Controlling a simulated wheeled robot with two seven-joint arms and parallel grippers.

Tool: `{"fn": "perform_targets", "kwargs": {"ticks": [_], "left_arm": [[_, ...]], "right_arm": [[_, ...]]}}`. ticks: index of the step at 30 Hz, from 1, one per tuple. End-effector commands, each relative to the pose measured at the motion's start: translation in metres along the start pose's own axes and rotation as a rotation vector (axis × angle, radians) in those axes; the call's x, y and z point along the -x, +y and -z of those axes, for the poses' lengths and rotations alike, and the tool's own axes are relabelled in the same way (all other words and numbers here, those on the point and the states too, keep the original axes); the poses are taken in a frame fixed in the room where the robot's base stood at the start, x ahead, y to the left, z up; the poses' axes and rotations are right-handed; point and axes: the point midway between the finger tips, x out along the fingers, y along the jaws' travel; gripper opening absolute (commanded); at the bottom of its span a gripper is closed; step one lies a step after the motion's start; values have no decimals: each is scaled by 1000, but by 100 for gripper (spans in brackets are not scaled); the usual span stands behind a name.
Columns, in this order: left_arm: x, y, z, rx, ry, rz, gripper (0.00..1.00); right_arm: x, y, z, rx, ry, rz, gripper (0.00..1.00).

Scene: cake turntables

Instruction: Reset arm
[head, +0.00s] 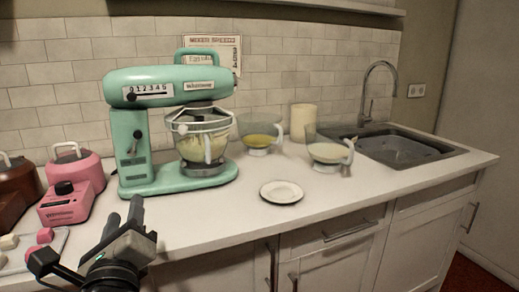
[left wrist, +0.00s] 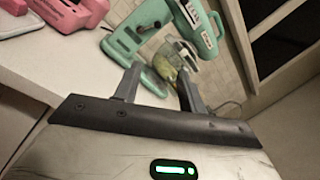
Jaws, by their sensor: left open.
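My left gripper (head: 136,212) is at the lower left of the head view, over the counter's front edge and in front of the teal stand mixer (head: 165,135). Its jaws are open and empty. In the left wrist view the two fingers (left wrist: 158,88) stand apart, with the mixer (left wrist: 135,50) beyond them. The mixer's clear bowl (head: 205,140) holds something pale. My right gripper does not show in either view.
A pink appliance (head: 72,190) and a brown one (head: 18,190) stand left on the counter (head: 225,215). A small white plate (head: 282,191) lies near the front. A sink (head: 400,150) is at right.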

Motion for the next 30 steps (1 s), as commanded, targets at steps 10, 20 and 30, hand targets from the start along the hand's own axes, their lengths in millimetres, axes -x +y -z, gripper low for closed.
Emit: {"fn": "perform_targets", "kwargs": {"ticks": [10, 20, 30], "left_arm": [[65, 59, 131, 891, 414, -222, 41], [201, 123, 224, 2029, 462, -972, 41], [230, 133, 234, 2265, 362, -1172, 41]], "right_arm": [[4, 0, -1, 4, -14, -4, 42], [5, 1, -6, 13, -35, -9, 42], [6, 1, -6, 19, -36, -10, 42]]}}
